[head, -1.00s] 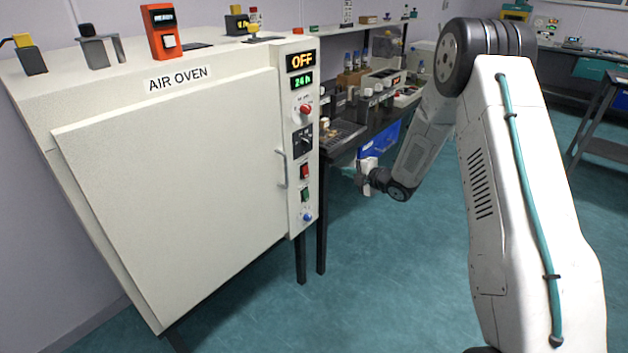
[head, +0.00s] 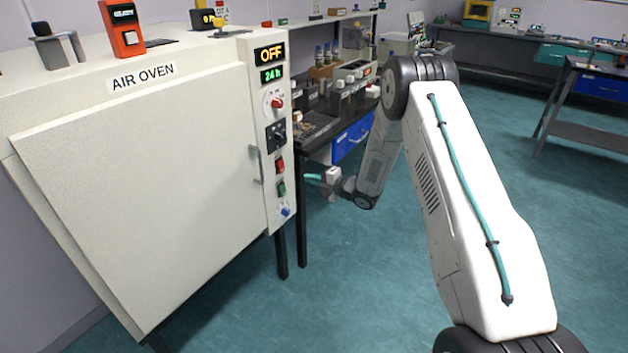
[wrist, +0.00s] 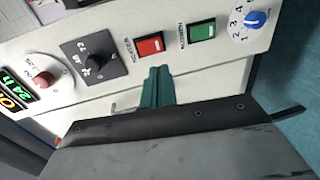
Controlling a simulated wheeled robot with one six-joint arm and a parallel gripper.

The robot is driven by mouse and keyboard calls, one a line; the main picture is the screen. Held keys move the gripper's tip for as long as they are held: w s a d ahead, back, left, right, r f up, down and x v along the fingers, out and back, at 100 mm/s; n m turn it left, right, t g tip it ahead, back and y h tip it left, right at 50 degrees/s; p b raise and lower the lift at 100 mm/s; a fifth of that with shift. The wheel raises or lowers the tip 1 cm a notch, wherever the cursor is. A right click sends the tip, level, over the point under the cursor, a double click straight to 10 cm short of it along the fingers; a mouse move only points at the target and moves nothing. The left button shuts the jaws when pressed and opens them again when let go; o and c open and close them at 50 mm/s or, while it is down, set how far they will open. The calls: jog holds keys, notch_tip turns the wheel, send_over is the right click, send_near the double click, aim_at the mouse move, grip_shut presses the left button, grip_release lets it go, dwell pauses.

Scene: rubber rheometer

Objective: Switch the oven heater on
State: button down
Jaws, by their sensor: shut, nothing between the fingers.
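The white air oven (head: 140,190) has a control strip on its right edge, and its display (head: 270,53) reads OFF. A red rocker switch (head: 280,166) sits mid-strip. It also shows in the wrist view (wrist: 150,44), beside a small label that seems to read HEATER. A green switch (head: 282,188) is just below it, seen right of it in the wrist view (wrist: 202,31). My gripper (head: 314,179) is just right of the strip in the head view. Its teal fingers (wrist: 159,72) are shut and empty, tips close to the red switch. Contact cannot be told.
A red knob (head: 277,103) and black dial (head: 276,135) sit above the switches, a blue knob (head: 285,211) below. The door handle (head: 256,165) stands out left of the strip. A dark bench (head: 345,128) is behind. Floor to the right is open.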

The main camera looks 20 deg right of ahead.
aim_at(283, 171)
jog(key=x, duration=1)
jog(key=shift+w+a+t, duration=0.15)
jog(key=shift+w+t, duration=0.1)
jog(key=shift+t, duration=0.05)
jog(key=f+v, duration=0.3)
jog(key=v, duration=1)
jog(key=shift+s+d, duration=0.35)
jog(key=shift+d, duration=0.05)
jog(key=shift+f, duration=0.15)
